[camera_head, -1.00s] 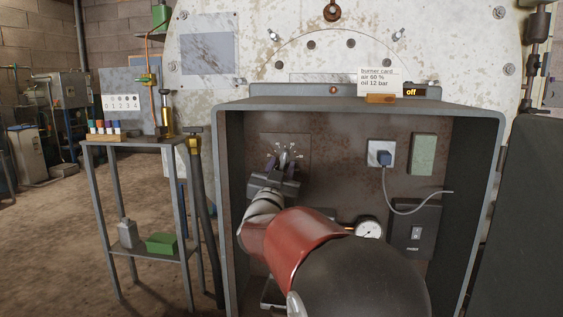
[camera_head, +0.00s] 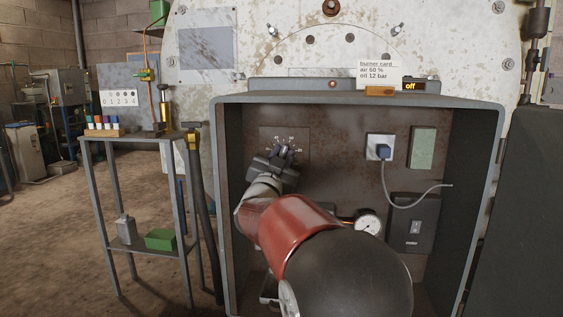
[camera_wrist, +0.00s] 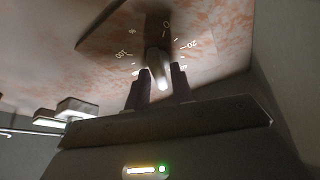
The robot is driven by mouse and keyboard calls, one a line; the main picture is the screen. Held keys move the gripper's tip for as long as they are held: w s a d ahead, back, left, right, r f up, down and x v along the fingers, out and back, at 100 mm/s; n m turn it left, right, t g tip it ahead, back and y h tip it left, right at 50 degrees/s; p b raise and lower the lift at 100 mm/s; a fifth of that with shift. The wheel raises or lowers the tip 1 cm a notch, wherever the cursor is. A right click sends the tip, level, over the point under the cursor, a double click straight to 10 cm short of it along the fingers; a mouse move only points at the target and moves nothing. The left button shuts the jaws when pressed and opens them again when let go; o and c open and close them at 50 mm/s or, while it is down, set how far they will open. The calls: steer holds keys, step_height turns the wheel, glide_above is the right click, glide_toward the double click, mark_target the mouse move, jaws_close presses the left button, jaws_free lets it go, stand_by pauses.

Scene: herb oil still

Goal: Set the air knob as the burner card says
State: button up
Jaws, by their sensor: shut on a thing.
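The burner card (camera_head: 377,72) stands on top of the cabinet and reads air 60 %, oil 12 bar. The air knob (camera_wrist: 160,68) sits on a dial plate (camera_head: 265,134) at the upper left of the cabinet's back wall. In the wrist view, white marks ring the knob; 0, 20 and 100 are legible and other numbers are hidden or too dim. My gripper (camera_head: 284,154) is at the knob, its fingers on either side of it, shut on it (camera_wrist: 162,75). In the head view my gripper covers most of the knob, so its pointer setting cannot be read.
The cabinet walls (camera_head: 226,200) enclose my arm on both sides. A pressure gauge (camera_head: 368,222), a plug with a cable (camera_head: 384,152) and a switch box (camera_head: 413,226) are to the right. A small display (camera_head: 411,86) reads off. A shelf stand (camera_head: 150,250) is outside left.

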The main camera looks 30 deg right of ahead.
steer(key=shift+m+g+h, duration=0.4)
steer(key=shift+m, duration=0.6)
steer(key=o, duration=0.7)
